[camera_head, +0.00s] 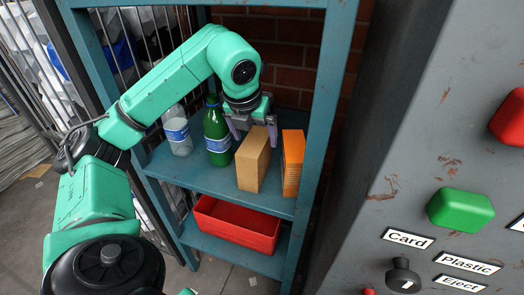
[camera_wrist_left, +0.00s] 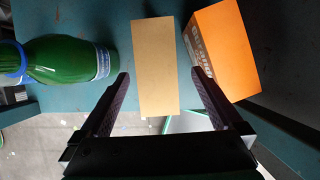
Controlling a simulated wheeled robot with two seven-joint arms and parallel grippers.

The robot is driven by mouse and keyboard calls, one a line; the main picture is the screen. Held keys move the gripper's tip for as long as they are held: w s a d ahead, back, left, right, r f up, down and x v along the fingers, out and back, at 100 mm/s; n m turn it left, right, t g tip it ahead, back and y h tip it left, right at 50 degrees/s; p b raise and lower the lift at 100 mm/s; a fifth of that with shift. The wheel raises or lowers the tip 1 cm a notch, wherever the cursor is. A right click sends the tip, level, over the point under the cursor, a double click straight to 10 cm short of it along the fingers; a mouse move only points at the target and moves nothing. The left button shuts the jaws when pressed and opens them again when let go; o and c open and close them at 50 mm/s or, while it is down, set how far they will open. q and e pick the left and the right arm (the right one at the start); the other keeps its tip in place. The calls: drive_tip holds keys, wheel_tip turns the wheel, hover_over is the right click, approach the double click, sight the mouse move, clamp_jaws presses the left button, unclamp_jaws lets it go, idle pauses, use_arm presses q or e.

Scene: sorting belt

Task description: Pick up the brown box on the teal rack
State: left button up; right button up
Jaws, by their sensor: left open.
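The brown box (camera_head: 253,160) stands upright on the middle shelf of the teal rack (camera_head: 171,172), between a green bottle and an orange box. My left gripper (camera_head: 252,132) is at the top of the brown box, reaching in from above. In the left wrist view the brown box (camera_wrist_left: 156,68) lies between the two open fingers of the left gripper (camera_wrist_left: 165,82), with a gap on each side. The fingers are not closed on it. My right gripper does not show in either view.
A green bottle (camera_head: 217,135) and a clear bottle (camera_head: 178,133) stand left of the brown box. An orange box (camera_head: 293,163) stands close on its right. A red bin (camera_head: 235,226) sits on the lower shelf. A grey panel with buttons (camera_head: 430,130) is at the right.

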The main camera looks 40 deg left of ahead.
use_arm(q)
drive_tip(key=x, duration=0.7)
drive_tip(key=shift+a, duration=0.3)
drive_tip(key=shift+f+b, duration=0.25)
drive_tip(key=shift+b, duration=0.2)
drive_tip(key=c, duration=1.4)
